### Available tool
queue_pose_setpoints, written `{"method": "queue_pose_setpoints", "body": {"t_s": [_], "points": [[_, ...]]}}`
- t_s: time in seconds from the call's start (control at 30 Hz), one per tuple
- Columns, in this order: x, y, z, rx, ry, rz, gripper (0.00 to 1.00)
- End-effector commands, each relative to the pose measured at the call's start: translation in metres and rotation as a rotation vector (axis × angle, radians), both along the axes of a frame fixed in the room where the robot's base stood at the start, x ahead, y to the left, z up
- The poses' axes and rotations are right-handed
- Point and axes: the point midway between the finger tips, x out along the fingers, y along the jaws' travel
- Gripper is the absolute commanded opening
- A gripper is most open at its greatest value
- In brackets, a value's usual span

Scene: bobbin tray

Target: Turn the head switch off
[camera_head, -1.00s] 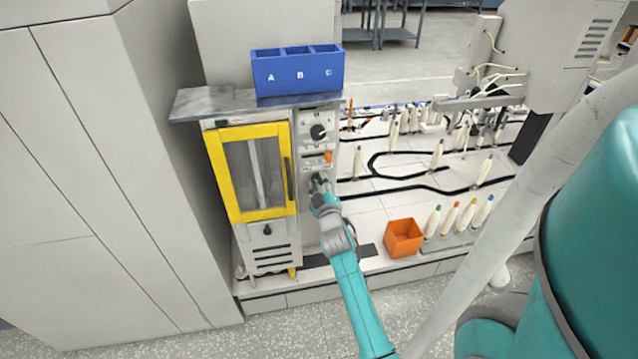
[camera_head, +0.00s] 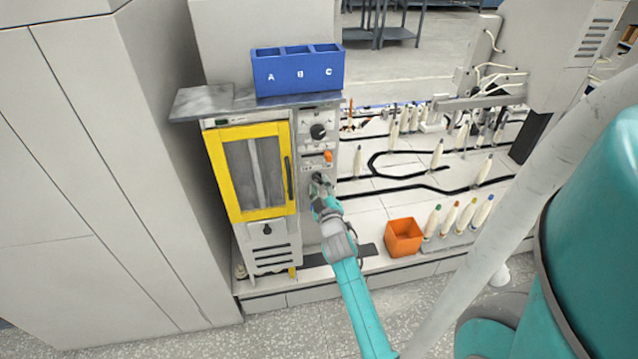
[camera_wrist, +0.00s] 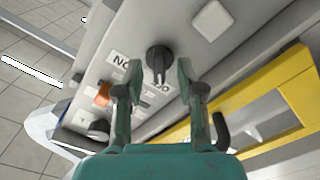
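A black rotary knob (camera_wrist: 158,58) sits on the grey control panel (camera_head: 313,113), with a pale pointer line on it. In the wrist view it shows just beyond and between my fingertips, with a partly covered label beside it. I cannot read the label fully or confirm that this is the head switch. My gripper (camera_wrist: 160,74) is open, one finger on each side of the knob; I cannot tell whether they touch it. In the head view my gripper (camera_head: 320,182) is at the lower panel and hides the knob. An orange switch (camera_head: 328,156) and another black knob (camera_head: 318,131) are above it.
The yellow-framed door (camera_head: 265,214) with a dark handle is left of the panel. A blue bin (camera_head: 298,87) stands on the machine's top shelf. An orange box (camera_head: 403,238) and several bobbins (camera_head: 457,220) are to the right. A pale square part (camera_wrist: 212,20) projects near the knob.

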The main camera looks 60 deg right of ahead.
Motion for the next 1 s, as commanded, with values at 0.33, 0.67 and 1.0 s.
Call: {"method": "queue_pose_setpoints", "body": {"t_s": [0.33, 0.67, 1.0], "points": [[-0.041, 0.048, -0.001, 0.002, 0.002, 0.002, 0.39], [-0.064, 0.075, 0.000, 0.000, 0.000, 0.001, 0.39], [-0.066, 0.078, 0.000, 0.000, 0.000, 0.000, 0.39]]}}
